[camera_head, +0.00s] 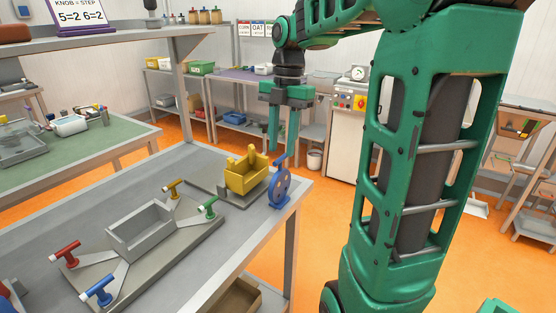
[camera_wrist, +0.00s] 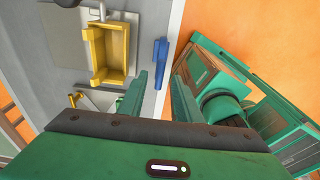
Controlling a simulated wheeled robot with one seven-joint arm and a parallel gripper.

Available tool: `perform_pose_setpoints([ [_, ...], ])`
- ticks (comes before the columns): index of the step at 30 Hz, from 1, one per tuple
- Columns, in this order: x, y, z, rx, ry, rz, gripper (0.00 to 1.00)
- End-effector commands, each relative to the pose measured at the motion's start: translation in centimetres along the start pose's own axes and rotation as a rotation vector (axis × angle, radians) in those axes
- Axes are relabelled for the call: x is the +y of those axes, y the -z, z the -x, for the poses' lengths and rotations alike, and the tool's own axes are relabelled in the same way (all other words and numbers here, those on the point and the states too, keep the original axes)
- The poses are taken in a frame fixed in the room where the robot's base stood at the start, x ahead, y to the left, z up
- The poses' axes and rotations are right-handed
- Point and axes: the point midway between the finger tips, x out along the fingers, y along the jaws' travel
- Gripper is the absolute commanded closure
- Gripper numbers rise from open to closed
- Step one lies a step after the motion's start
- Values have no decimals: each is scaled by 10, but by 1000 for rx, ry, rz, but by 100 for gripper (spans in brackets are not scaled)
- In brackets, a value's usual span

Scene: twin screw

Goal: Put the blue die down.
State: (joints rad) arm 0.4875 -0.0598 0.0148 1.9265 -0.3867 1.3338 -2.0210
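The blue die (camera_head: 280,188) is a round disc with holes in its face. It stands on edge near the right corner of the grey table (camera_head: 236,215), beside a yellow trough-like block. In the wrist view the die (camera_wrist: 160,63) shows edge-on as a narrow blue bar close to the table edge. My gripper (camera_head: 284,145) hangs above the die, fingers pointing down, apart from it. In the wrist view my gripper (camera_wrist: 161,92) has its two fingers spread with nothing between them; the die lies beyond their tips.
The yellow block (camera_head: 246,173) sits on a grey plate just left of the die. A grey open box (camera_head: 140,230) on a plate with red, blue, yellow and green handles is further left. The table's right edge is close to the die, with orange floor beyond.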

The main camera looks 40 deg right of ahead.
Motion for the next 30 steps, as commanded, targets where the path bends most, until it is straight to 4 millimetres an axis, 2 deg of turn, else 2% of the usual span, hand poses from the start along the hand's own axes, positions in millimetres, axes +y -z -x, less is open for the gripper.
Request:
perform_pose_setpoints([
  [6, 0, 0, 18, -2, -1, -6, 69],
  [11, -10, 8, 14, -3, -5, -152, 69],
  [20, -54, 33, -21, -15, -32, -836, 69],
  [30, -130, 59, -79, -31, -78, -1775, 69],
])
